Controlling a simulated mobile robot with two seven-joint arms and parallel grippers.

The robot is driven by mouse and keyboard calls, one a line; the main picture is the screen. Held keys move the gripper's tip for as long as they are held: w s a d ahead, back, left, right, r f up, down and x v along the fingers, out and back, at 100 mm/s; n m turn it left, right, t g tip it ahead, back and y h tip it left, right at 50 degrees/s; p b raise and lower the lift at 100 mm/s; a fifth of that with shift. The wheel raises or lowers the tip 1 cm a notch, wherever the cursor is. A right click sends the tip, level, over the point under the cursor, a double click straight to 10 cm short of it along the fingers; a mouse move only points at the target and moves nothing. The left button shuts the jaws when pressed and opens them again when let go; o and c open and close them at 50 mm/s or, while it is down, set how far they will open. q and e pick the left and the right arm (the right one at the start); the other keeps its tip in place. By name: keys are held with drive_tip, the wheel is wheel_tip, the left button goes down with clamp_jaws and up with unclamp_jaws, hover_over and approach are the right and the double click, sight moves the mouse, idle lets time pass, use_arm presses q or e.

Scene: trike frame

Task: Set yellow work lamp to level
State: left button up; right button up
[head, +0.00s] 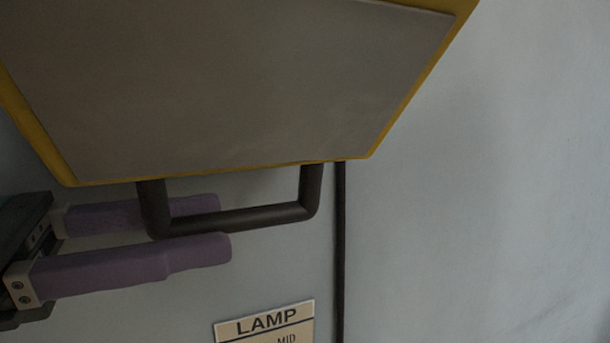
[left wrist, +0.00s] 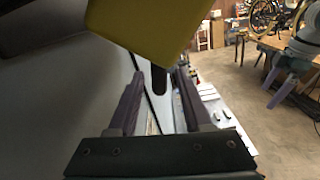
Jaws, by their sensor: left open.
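The yellow work lamp (head: 250,90) fills the upper head view, with a grey face in a yellow rim. Its yellow housing (left wrist: 150,25) is at the top of the left wrist view. A dark U-shaped handle (head: 260,217) hangs below its lower edge. My left gripper (head: 222,225) is open, with purple fingers either side of the handle's left part, one behind and one in front. In the left wrist view the dark bar (left wrist: 158,78) shows between the fingertips. I cannot tell whether they touch it. My right gripper (left wrist: 292,100) appears open and empty, far from the lamp.
A label (head: 265,323) reading LAMP and MID is on the pale wall (head: 500,180), cut off by the lower edge. A dark vertical strip (head: 340,250) runs below the lamp. A wooden table (left wrist: 285,50) with a bicycle stands behind; open floor (left wrist: 235,75) lies before it.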

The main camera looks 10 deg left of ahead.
sight(296, 213)
use_arm(q)
drive_tip(key=p+x, duration=0.2)
drive_tip(key=x, duration=0.1)
drive_tip(key=shift+w+d+r, duration=0.15)
drive_tip(key=shift+r, duration=0.05)
drive_tip(key=shift+w+d+f, duration=0.1)
drive_tip(key=shift+d+f, duration=0.1)
drive_tip(key=shift+d, duration=0.05)
use_arm(e)
wheel_tip(296, 213, up, 3)
drive_tip(key=shift+f, duration=0.1)
use_arm(q)
drive_tip(key=shift+c, duration=0.4)
use_arm(e)
drive_tip(key=shift+w, duration=0.1)
use_arm(q)
clamp_jaws()
idle(0.3)
